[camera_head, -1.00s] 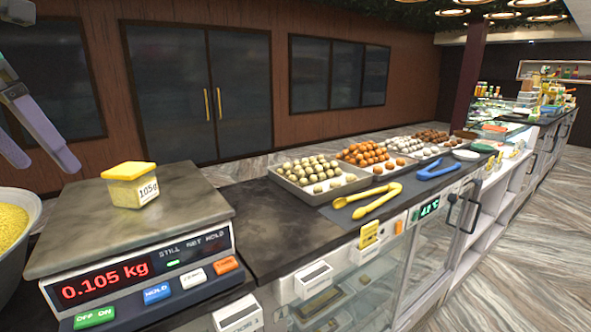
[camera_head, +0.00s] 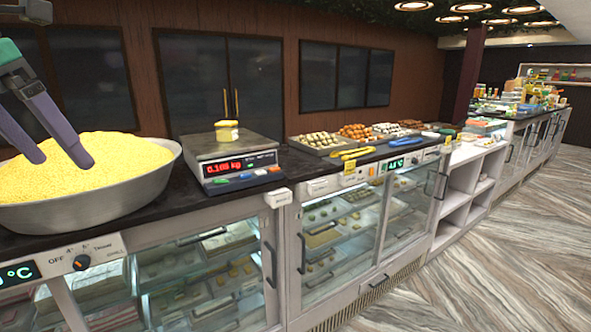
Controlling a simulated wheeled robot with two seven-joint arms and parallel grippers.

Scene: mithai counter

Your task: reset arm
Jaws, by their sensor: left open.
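My left gripper (camera_head: 66,160) comes in from the upper left, with its two purple-grey fingers apart and empty. In the picture its fingertips overlap the yellow heap in a wide metal bowl (camera_head: 120,190); I cannot tell the height between them. My right gripper does not show. A small yellow-lidded tub (camera_head: 227,134) stands on the flat pan of the weighing scale (camera_head: 238,150), to the right of the bowl. The red display reads about 0.105 kg.
The dark counter (camera_head: 290,165) runs to the right with sweet trays (camera_head: 318,148) and yellow tongs (camera_head: 352,154) on it. Glass display cases (camera_head: 335,235) stand below. The patterned floor (camera_head: 480,270) at the right is clear.

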